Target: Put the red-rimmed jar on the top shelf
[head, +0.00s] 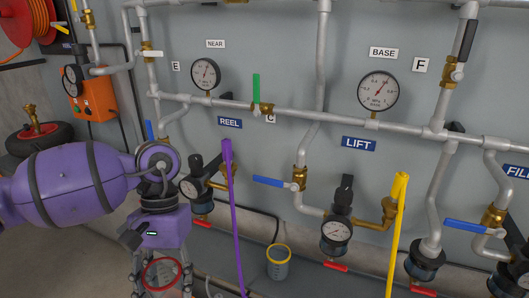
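The red-rimmed jar (162,274) is at the bottom left of the head view, a clear jar with a red ring at its mouth. My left gripper (161,284) comes down from the purple arm, with its dark fingers spread wide on either side of the jar. The fingertips run to the bottom edge of the picture. I cannot tell whether the fingers touch the jar or whether it is off its support. My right gripper is not in view. No shelf shows.
A yellow-rimmed jar (278,262) stands to the right, low by the wall. A purple pole (232,220) and a yellow pole (397,235) stand upright before the pipes. Gauges, valves and blue-handled levers (268,182) stick out from the grey wall.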

